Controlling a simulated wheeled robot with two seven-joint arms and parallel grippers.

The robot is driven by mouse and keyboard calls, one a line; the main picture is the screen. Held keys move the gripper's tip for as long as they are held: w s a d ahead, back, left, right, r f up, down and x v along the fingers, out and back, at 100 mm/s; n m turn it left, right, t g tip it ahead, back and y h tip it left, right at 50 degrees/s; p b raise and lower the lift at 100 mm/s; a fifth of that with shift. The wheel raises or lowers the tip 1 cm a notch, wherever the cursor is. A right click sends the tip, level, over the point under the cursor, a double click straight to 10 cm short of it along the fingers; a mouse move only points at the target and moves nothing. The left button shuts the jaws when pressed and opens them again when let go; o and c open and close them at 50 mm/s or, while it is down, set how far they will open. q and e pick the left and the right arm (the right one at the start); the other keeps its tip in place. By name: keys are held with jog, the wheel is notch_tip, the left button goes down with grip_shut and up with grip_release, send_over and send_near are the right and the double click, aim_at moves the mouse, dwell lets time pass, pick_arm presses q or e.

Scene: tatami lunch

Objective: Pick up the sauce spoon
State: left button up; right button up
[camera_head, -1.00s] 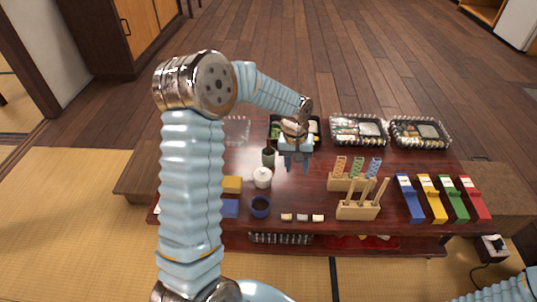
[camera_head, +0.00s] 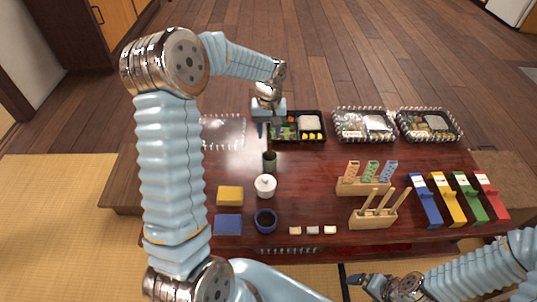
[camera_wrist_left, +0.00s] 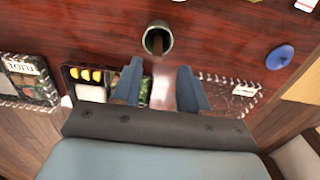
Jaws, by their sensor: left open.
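A dark green cup (camera_head: 270,161) stands at the table's middle. My left gripper (camera_head: 271,128) is above the table beyond the cup, by the open bento. In the left wrist view the left gripper (camera_wrist_left: 160,67) is open and empty, with the cup just ahead between the finger lines. My right gripper (camera_head: 358,281) is low at the front edge; its jaws are unclear.
An open bento (camera_head: 312,137) lies right of my left gripper, and a clear lid (camera_head: 222,145) lies left. A white lidded pot (camera_head: 265,186) and blue cup (camera_head: 265,221) stand in front of the green cup. A wooden holder (camera_head: 372,222) with sticks stands right.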

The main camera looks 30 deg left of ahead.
aim_at(270, 142)
pick_arm(q)
jog(key=f, duration=0.8)
jog(key=shift+w+f, duration=0.2)
jog(key=shift+f, duration=0.05)
grip_shut()
